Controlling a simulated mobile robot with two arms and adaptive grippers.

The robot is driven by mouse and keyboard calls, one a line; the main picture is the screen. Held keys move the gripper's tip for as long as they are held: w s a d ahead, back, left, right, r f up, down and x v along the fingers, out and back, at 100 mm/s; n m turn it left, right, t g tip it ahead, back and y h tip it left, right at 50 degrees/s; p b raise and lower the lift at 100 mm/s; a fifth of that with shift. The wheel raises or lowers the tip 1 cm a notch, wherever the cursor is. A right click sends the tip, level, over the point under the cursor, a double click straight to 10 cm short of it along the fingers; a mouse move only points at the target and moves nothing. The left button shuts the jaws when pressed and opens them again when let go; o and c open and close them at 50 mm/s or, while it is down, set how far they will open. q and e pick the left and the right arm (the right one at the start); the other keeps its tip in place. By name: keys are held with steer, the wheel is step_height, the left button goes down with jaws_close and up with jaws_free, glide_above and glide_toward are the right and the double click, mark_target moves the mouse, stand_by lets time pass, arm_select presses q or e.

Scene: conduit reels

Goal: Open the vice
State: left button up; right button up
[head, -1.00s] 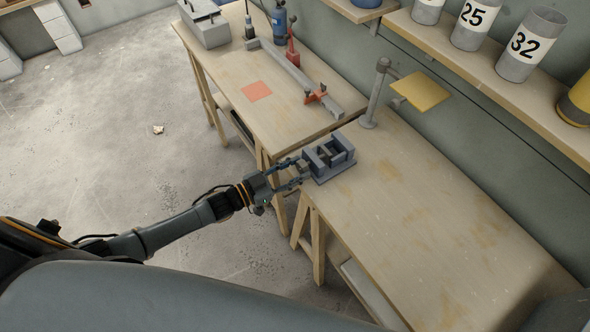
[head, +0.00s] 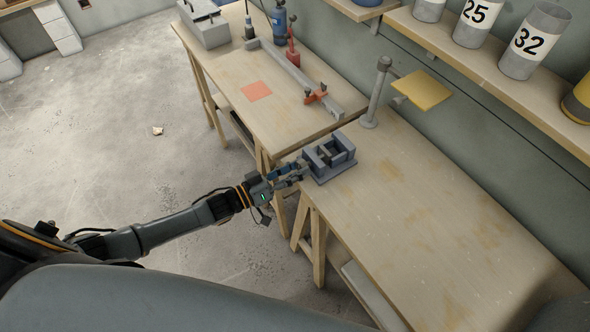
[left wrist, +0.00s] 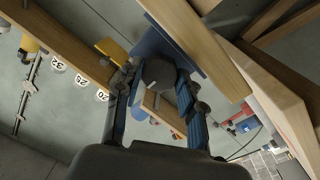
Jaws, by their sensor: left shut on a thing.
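The blue-grey vice (head: 345,170) sits at the near left corner of the right workbench in the head view. A gap shows between its blocks. My left gripper (head: 299,169) is at the vice's left side, arm reaching in from the left. In the left wrist view, its two blue fingers are shut on a dark grey vice handle (left wrist: 158,74), one finger on each side. The blue vice base (left wrist: 165,45) shows behind it. The handle is mostly hidden by the fingers in the head view. My right gripper is not in view.
The right workbench (head: 420,225) is mostly bare. A post with a yellow plate (head: 422,91) stands behind the vice. The left bench (head: 222,62) holds a grey box (head: 205,27), a clamp bar (head: 300,78) and a red square (head: 256,91). Numbered grey cans (head: 532,45) stand on the shelf.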

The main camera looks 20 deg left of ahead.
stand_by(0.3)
arm_select(q)
steer(key=o, duration=1.2)
steer(key=shift+c, duration=0.2)
steer(key=v, duration=1.2)
